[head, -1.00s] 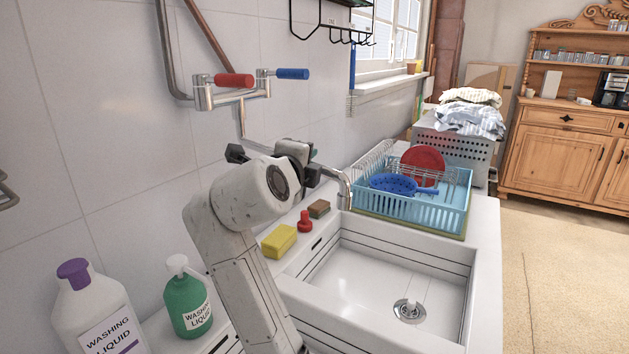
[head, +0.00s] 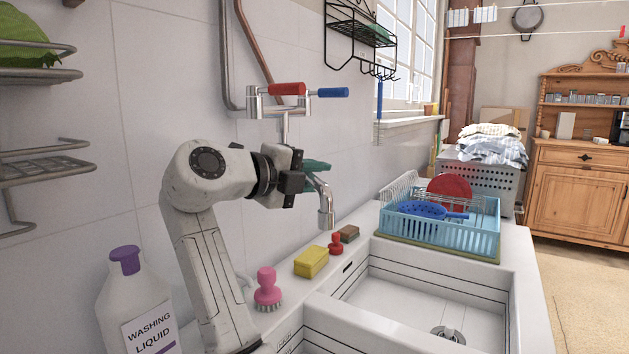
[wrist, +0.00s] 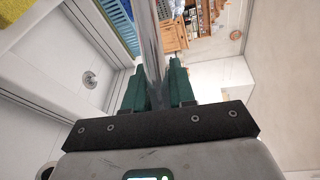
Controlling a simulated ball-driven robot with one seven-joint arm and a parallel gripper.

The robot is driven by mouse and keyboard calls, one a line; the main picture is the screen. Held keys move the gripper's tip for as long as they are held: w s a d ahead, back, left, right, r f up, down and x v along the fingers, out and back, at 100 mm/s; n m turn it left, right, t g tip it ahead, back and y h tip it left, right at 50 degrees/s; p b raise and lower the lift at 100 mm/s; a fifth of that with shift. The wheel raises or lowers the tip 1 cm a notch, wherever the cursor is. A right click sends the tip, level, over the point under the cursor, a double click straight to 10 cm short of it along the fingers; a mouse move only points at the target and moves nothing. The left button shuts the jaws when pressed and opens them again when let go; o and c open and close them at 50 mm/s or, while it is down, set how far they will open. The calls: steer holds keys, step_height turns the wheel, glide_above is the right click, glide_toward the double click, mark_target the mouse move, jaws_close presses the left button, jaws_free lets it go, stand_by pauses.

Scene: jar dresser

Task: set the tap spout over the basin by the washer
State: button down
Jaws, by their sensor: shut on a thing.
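The chrome tap spout (head: 326,205) reaches out from the wall and bends down to an open end. My gripper (head: 316,166) is shut on the spout's arm with its green fingers. In the wrist view the spout (wrist: 152,55) runs between the fingers (wrist: 157,88). The sink's far basin (head: 415,305), with a drain, is at the lower right. Part of a nearer basin (head: 315,337) shows at the bottom edge. In the head view the spout's end appears above the back ledge, left of the far basin. I cannot tell which thing is the washer.
Red (head: 287,89) and blue (head: 332,92) tap handles sit above the spout. A yellow sponge (head: 311,262), a red stopper-like item (head: 335,243) and a pink brush (head: 267,290) stand on the ledge. A blue dish rack (head: 450,237) stands beyond the far basin. A washing liquid bottle (head: 135,305) is at left.

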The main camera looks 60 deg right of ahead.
steer(key=shift+f, duration=0.15)
steer(key=c, duration=1)
jaws_free()
steer(key=shift+c, duration=0.2)
